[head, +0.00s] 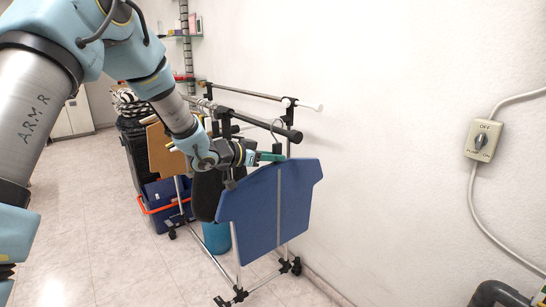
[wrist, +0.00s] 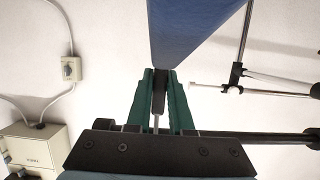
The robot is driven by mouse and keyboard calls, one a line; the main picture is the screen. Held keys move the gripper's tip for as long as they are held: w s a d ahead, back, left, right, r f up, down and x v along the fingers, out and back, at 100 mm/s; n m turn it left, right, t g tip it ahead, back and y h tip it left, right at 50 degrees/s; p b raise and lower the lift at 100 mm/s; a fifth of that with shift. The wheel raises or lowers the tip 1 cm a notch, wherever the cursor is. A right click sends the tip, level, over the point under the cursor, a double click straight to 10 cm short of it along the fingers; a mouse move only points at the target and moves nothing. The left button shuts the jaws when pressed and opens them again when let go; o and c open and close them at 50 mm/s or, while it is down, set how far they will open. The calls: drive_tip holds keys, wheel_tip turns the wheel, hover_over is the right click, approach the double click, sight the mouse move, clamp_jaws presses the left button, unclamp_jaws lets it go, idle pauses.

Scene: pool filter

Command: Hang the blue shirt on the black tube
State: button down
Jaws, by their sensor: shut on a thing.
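The blue shirt (head: 265,212) is a flat, stiff shape on a hanger, upright at the front end of the clothes rack. It also shows at the top of the wrist view (wrist: 192,30). My gripper (head: 271,156) has green fingers shut on the dark neck of the shirt's hanger; the wrist view shows the neck between them (wrist: 160,98). The thin hook (head: 273,126) rises above the fingers, close to the black tube (head: 270,127). I cannot tell whether the hook is over the tube or beside it. The shirt hides part of the rack.
The chrome rack (head: 250,94) stands on black wheels near the white wall. A black garment (head: 206,193) and a brown one (head: 163,148) hang behind the shirt. Blue crates (head: 165,203) stand beyond. A switch box (head: 484,141) is on the right wall. Floor at left is clear.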

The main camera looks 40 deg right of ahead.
drive_tip(key=shift+d+f, duration=0.15)
drive_tip(key=shift+f, duration=0.2)
idle(0.3)
drive_tip(key=shift+d+f+b, duration=0.15)
drive_tip(key=shift+f+b, duration=0.15)
drive_tip(key=shift+b, duration=0.1)
drive_tip(key=shift+f, duration=0.3)
idle(0.3)
drive_tip(key=c, duration=0.7)
unclamp_jaws()
drive_tip(key=shift+a, duration=0.25)
wheel_tip(320, 180, up, 3)
drive_tip(key=b, duration=0.3)
hover_over(245, 178)
drive_tip(key=shift+s, duration=0.1)
